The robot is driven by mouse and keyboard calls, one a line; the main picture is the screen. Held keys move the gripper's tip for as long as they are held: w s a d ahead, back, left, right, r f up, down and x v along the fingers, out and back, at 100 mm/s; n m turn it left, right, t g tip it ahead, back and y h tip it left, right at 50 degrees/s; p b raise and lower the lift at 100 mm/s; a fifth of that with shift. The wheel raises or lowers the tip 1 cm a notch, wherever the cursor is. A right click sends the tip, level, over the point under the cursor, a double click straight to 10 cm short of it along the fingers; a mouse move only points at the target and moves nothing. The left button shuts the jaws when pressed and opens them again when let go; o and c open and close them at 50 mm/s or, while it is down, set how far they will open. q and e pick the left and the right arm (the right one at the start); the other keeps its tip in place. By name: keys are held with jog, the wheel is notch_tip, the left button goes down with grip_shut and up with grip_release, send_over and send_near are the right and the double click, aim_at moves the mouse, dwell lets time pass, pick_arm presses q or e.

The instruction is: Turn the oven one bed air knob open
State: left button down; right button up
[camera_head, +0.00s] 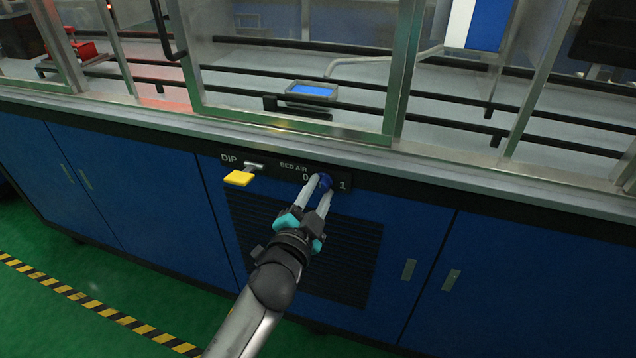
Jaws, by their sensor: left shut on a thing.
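Which way the knob points cannot be told. My right gripper does not show.
A yellow handle (239,178) marked DIP sticks out left of the knob. A vent grille (345,262) lies below, in the blue cabinet front. Above are a metal ledge, a framed glass door (190,80) and black rails. A striped floor line (90,303) runs at lower left.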

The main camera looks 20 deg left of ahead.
pick_arm(q)
jog(key=m+p, duration=0.1)
jog(key=m, duration=0.2)
jog(key=shift+m, duration=0.4)
jog(key=shift+m+p, duration=0.4)
jog(key=shift+m, duration=2)
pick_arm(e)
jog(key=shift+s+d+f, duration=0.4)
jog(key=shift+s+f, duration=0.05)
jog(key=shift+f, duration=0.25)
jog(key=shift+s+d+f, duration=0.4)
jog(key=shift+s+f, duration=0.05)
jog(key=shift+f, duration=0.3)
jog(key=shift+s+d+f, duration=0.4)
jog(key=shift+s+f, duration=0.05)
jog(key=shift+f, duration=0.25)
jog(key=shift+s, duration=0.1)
pick_arm(q)
jog(key=c, duration=0.5)
grip_release()
jog(key=shift+f, duration=0.1)
